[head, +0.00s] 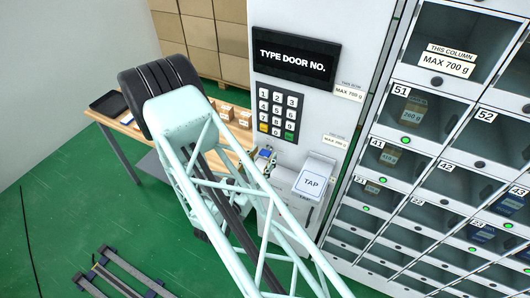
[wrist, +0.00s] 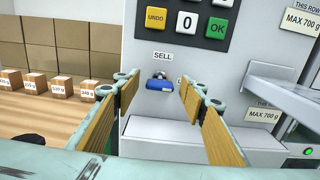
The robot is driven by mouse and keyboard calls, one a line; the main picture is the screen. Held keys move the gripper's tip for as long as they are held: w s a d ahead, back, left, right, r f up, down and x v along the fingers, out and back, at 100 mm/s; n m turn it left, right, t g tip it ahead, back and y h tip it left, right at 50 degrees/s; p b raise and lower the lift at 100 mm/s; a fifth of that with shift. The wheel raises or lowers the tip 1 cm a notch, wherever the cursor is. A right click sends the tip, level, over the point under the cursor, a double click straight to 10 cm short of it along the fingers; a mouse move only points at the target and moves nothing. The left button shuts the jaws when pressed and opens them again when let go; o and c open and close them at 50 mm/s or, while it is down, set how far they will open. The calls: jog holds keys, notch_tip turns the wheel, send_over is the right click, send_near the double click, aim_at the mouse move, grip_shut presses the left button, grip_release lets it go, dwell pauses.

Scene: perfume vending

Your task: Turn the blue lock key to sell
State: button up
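The blue lock key (wrist: 160,85) sits on a dark lock in the front of the grey machine panel, just under the printed word SELL (wrist: 162,56). My gripper (wrist: 157,92) is open in the wrist view, its two wood-coloured fingers apart on the left and right of the key. Nothing is between the fingers except the view of the key, and I see no contact. In the head view, my arm's pale lattice hides most of the area around the key.
The keypad (head: 278,113) and the display reading TYPE DOOR NO. (head: 293,57) are above the lock. A white TAP reader (head: 313,182) juts out to its right. Door compartments (head: 413,113) fill the right. A wooden table (head: 128,130) with small boxes stands left.

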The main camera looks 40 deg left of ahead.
jog(key=shift+w+a, duration=0.15)
jog(key=shift+w, duration=0.8)
jog(key=c, duration=0.9)
